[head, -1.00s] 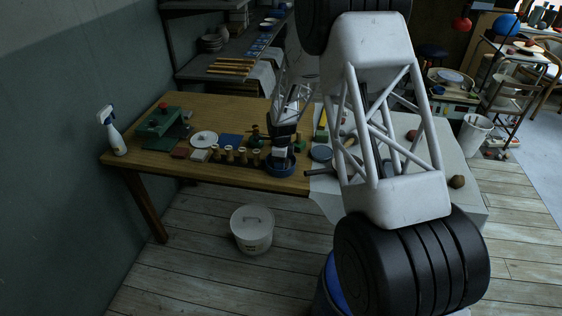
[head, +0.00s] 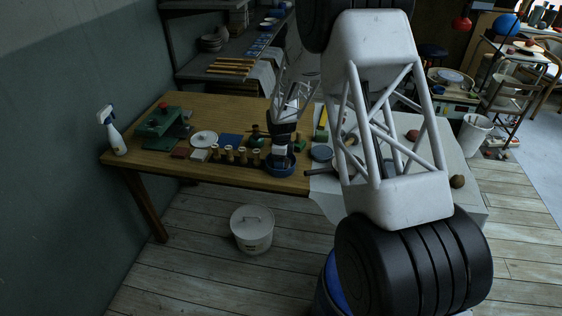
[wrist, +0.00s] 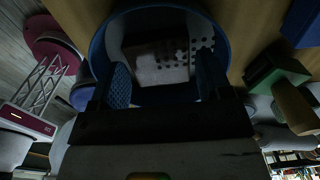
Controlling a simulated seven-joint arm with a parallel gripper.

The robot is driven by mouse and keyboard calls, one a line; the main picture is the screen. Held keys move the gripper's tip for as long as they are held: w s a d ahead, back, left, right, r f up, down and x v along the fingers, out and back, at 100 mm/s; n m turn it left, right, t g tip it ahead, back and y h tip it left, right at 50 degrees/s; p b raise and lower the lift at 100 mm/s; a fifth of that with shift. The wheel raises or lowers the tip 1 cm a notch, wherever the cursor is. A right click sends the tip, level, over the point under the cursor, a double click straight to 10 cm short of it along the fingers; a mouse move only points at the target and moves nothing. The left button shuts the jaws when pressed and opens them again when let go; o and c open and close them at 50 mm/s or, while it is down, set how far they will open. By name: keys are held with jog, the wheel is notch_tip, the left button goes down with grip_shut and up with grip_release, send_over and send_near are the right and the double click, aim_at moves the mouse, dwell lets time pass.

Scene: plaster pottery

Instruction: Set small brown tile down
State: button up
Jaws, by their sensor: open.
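My gripper (head: 281,158) points down into a round blue dish (head: 280,170) near the table's front edge. In the wrist view, the open fingers (wrist: 163,66) reach inside the blue rim (wrist: 223,45). In the head view, the gripper and dish wall hide this tile.
Several small wooden pieces (head: 229,154) stand just left of the dish. A white plate (head: 204,138), a blue tile (head: 231,141) and a green tool (head: 163,128) lie farther left. A dark blue-grey disc (head: 321,153) lies to the right. The left front table strip is clear.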

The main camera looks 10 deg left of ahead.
notch_tip(320, 180, up, 11)
jog(key=shift+r, duration=0.15)
dwell(0.5)
dwell(0.8)
jog(key=s+d+r+n+t, duration=0.1)
jog(key=s+d+r+n, duration=0.7)
jog(key=s+d+r, duration=1.3)
jog(key=s+d+r+n, duration=0.1)
jog(key=s+d+n, duration=0.2)
jog(key=s, duration=0.7)
jog(key=s+d+r+n+t, duration=0.1)
jog(key=s+d+n, duration=0.2)
jog(key=s+d, duration=0.4)
jog(key=s+d+r+n, duration=0.1)
jog(key=s+d+n, duration=0.2)
jog(key=s, duration=1)
jog(key=shift+d+r+n+t, duration=0.3)
jog(key=shift+d+n, duration=0.1)
jog(key=shift+d, duration=0.5)
